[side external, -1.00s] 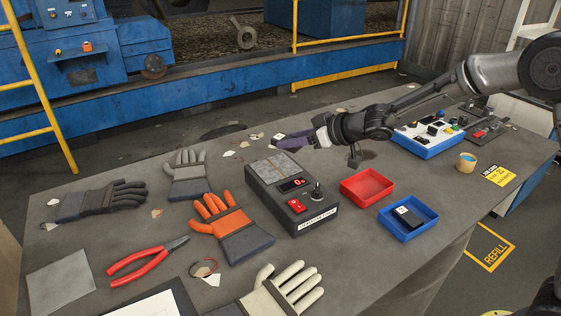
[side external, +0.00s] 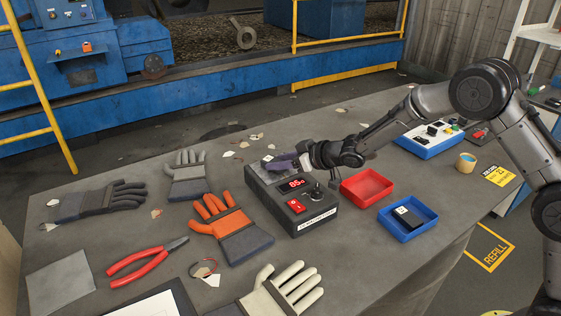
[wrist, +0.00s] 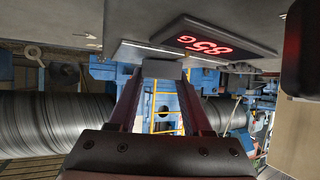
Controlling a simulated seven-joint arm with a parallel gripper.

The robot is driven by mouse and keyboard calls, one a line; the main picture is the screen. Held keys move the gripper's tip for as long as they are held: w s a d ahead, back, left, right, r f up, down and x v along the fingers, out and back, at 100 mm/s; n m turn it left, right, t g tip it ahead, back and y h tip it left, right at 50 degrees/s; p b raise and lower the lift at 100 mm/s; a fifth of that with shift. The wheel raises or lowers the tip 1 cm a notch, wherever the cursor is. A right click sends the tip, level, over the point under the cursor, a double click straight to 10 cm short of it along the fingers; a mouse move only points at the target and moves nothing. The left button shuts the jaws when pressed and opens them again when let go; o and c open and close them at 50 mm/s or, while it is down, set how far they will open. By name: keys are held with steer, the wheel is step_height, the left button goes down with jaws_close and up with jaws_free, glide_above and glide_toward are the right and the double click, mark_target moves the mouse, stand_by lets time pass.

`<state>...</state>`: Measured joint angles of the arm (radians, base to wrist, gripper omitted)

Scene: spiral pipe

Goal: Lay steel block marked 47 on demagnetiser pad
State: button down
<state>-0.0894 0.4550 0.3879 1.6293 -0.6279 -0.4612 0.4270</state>
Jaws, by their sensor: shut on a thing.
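The demagnetiser (side external: 305,206) is a dark box with a red switch, a knob and a red lit display reading about 85. Its grey pad (side external: 262,173) is at the far end of its top. My gripper (side external: 273,160) is over the pad, fingers pointing left, shut on a small steel block (wrist: 163,69). In the wrist view the block sits between the fingertips, beside the display (wrist: 205,48), which appears upside down. I cannot read a number on the block, nor tell whether it touches the pad.
A red tray (side external: 390,188) stands empty right of the demagnetiser. A blue tray (side external: 430,232) holds a dark block with a white label (side external: 407,215). An orange glove (side external: 222,216), a grey glove (side external: 187,184) and red pliers (side external: 140,264) lie to the left.

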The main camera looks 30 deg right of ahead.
steer(key=shift+c, duration=1.7)
jaws_free()
steer(key=shift+f, duration=0.15)
steer(key=shift+s+r, duration=0.2)
steer(key=shift+r, duration=0.1)
steer(key=v, duration=1.1)
steer(key=shift+s+d+r, duration=0.1)
steer(key=shift+s+d, duration=0.1)
